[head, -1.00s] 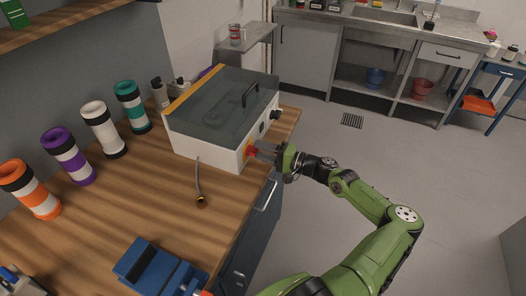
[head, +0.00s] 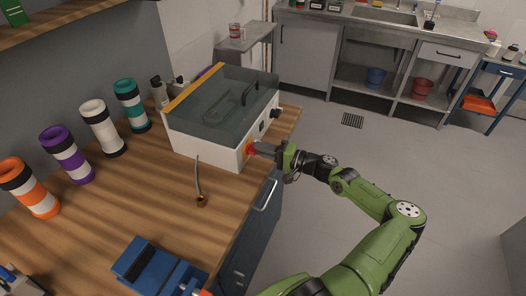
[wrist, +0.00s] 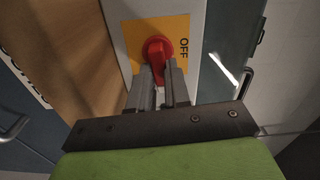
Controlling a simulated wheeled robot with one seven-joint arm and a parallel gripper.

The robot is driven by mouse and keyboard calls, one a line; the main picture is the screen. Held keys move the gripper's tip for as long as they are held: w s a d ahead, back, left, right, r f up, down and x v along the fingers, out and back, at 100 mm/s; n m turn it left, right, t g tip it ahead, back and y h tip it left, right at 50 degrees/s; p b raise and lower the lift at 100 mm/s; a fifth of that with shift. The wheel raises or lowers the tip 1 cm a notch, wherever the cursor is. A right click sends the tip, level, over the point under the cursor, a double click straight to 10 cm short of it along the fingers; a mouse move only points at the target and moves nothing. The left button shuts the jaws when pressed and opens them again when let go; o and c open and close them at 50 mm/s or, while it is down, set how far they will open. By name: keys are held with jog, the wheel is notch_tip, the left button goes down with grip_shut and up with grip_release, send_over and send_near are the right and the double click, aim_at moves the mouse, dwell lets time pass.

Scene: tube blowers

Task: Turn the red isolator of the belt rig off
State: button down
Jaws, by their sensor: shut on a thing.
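The belt rig (head: 205,148) is a white box with a grey see-through lid (head: 215,105), standing on the wooden bench. Its red isolator (head: 252,149) is on the end face toward my arm. In the wrist view the red isolator (wrist: 157,48) sits on a yellow plate (wrist: 135,35) with the word OFF to its right. My gripper (head: 262,150) reaches it from the right. In the wrist view my gripper's fingers (wrist: 158,82) are shut on the isolator's handle, one on each side. The handle's lower part is partly hidden between the fingers.
Several banded tubes stand along the wall, such as a teal one (head: 131,105) and an orange one (head: 28,188). A hose (head: 198,178) rises in front of the rig. A blue vise-like tool (head: 150,265) lies on the near bench. The floor right of the bench is open.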

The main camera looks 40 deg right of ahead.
jog(key=n+b, duration=0.3)
jog(key=n, duration=0.1)
jog(key=shift+a, duration=0.1)
jog(key=n+b, duration=0.4)
jog(key=b, duration=0.1)
jog(key=shift+s+a+r+n, duration=0.1)
jog(key=shift+a+r+n, duration=0.1)
jog(key=shift+n, duration=0.2)
jog(key=n+b, duration=0.4)
jog(key=b, duration=0.1)
jog(key=shift+s+a+r+n, duration=0.15)
jog(key=shift+n, duration=0.15)
jog(key=shift+s+a+r+n+b, duration=0.1)
jog(key=shift+n+b, duration=0.75)
jog(key=shift+a+r+n+b, duration=0.1)
jog(key=shift+n+b, duration=0.7)
jog(key=shift+n, duration=0.05)
jog(key=shift+r, duration=0.1)
jog(key=c, duration=1.1)
grip_release()
